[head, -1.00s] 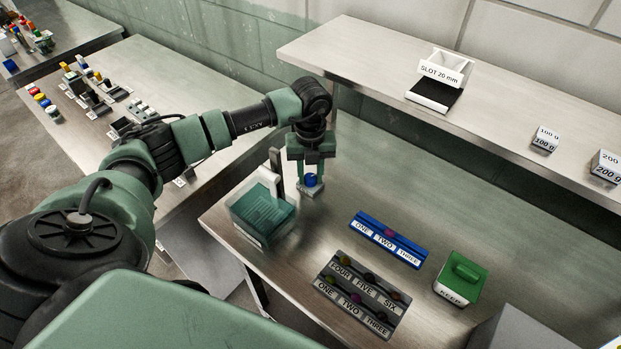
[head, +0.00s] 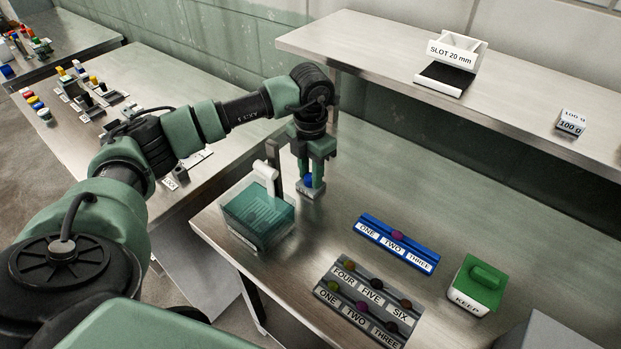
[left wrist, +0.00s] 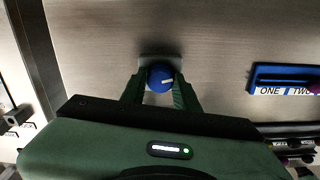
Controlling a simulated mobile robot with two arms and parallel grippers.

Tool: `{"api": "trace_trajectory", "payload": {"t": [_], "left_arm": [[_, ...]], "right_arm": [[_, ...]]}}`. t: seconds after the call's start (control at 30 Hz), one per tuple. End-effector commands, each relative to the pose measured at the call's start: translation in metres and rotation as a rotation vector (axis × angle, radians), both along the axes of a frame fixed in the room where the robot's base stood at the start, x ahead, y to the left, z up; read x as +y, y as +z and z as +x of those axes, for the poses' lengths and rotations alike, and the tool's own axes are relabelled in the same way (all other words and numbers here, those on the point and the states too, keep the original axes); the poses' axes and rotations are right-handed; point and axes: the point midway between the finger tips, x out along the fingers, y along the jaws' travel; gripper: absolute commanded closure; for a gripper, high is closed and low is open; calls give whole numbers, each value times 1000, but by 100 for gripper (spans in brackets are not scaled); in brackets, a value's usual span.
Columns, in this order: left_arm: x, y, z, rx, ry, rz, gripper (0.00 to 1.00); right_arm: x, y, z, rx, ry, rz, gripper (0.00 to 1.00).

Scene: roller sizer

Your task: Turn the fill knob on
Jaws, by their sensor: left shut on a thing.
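The fill knob (head: 308,181) is a small blue round knob on a grey base plate (head: 312,192), on the steel table beside the teal tank. In the left wrist view the knob (left wrist: 159,78) has a white pointer mark that points to the right. My left gripper (head: 311,183) points down over it. The gripper's two green fingers (left wrist: 160,92) are closed around the knob's sides. Any writing on the base plate is too small or hidden to read. My right gripper is not in view.
A clear teal tank (head: 258,222) with a white spout stands just left of the knob. A blue rack (head: 397,243), a grey rack (head: 368,301) and a green-topped KEEP box (head: 473,285) stand to the right. A shelf (head: 380,48) runs behind.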

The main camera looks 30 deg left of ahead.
Motion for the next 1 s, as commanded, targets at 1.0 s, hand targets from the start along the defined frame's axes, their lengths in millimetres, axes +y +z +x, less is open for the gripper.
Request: {"api": "trace_trajectory", "payload": {"t": [1.0], "left_arm": [[0, 2, 2, -7, -252, 0, 100]], "right_arm": [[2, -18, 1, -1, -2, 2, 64]]}}
